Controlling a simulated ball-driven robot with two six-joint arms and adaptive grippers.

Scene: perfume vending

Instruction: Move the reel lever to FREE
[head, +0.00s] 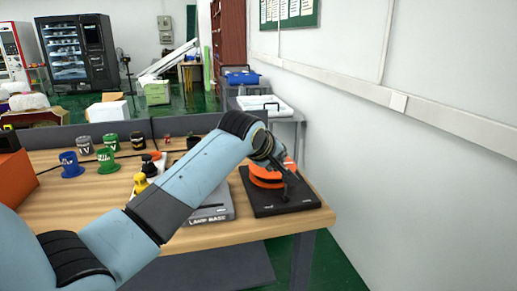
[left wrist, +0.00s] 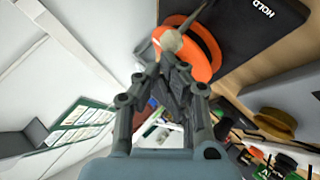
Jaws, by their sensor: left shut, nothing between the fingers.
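The orange reel (head: 262,180) sits on a black base (head: 290,209) at the right end of the wooden table. In the left wrist view the reel (left wrist: 205,52) and the black base (left wrist: 245,40) show at the top, with the word HOLD on the base. A pale, tapered piece (left wrist: 184,28) crosses the reel there; it looks like the lever, but I cannot tell its setting. My left gripper (left wrist: 172,66) is shut and empty, its tips close to the reel and this piece. Contact is unclear. In the head view my left gripper (head: 284,172) partly covers the reel. My right gripper is out of view.
A white wall (head: 400,190) runs close along the right side. An orange box (head: 15,178) is far left.

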